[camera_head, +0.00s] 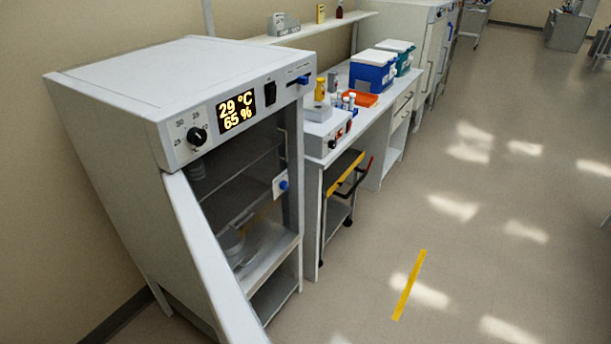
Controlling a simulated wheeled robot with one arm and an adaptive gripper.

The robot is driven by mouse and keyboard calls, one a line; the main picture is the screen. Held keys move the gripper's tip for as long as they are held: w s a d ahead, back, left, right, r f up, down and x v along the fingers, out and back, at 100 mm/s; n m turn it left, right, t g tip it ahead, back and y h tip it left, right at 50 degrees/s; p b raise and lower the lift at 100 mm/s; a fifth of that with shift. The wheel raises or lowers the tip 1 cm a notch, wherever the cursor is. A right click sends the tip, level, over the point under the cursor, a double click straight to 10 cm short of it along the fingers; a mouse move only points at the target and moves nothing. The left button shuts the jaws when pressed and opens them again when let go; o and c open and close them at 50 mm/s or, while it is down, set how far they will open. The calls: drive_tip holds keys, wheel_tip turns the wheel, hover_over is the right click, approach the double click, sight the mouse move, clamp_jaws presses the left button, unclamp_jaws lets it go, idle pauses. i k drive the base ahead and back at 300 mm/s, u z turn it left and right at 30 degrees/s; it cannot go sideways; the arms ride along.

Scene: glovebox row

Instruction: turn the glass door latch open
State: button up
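A white incubator cabinet (120,78) stands at the left in the head view. Its front opening is covered by what looks like a clear glass door (235,172), with wire shelves behind it. The glass door latch (283,185), a blue knob on a small white plate, sits at the right edge of the opening. The exact turn of the knob is too small to tell. The white outer door (213,262) appears swung open toward me, seen nearly edge-on. My gripper is not in view.
The cabinet's top panel has a black dial (197,137), a lit display (236,111) and a blue lever (303,80). A yellow-topped cart (345,172) stands right of the cabinet beneath the bench. The floor right of the yellow tape (409,284) is clear.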

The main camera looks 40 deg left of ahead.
sight(284, 185)
drive_tip(key=i, duration=1.7)
drive_tip(key=u, duration=3.7)
